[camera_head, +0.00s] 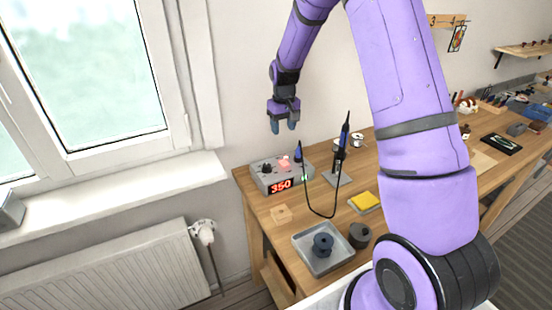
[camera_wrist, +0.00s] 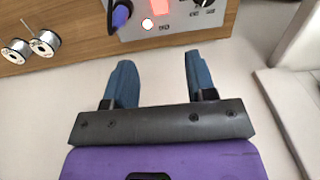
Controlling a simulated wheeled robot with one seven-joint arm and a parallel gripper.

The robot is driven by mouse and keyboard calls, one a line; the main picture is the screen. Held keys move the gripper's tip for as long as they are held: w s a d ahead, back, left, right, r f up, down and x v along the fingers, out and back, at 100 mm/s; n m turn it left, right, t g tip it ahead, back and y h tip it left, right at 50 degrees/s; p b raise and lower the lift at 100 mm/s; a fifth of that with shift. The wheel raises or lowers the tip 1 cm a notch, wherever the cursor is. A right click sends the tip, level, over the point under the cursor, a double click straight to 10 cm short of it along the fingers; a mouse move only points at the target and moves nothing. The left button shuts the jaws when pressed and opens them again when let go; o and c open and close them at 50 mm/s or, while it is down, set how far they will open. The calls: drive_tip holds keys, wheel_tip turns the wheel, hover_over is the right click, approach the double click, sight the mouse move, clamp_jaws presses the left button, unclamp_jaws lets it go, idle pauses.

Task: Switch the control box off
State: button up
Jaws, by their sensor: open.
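The control box (camera_head: 267,177) is a grey box at the left end of the wooden bench. Its red display reads 350, and a pinkish-red switch (camera_head: 284,164) and a black knob (camera_head: 266,168) sit on its top.
A soldering iron (camera_head: 343,140) stands in its holder right of the box, with a black cable looping over the bench. A yellow sponge (camera_head: 364,201), a grey tray (camera_head: 299,240) with a dark spool and a window sill (camera_head: 120,196) are nearby.

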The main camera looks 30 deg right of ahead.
sight(284, 163)
drive_tip(key=f, duration=1.2)
drive_tip(key=shift+w+f, duration=0.3)
drive_tip(key=shift+f, duration=0.1)
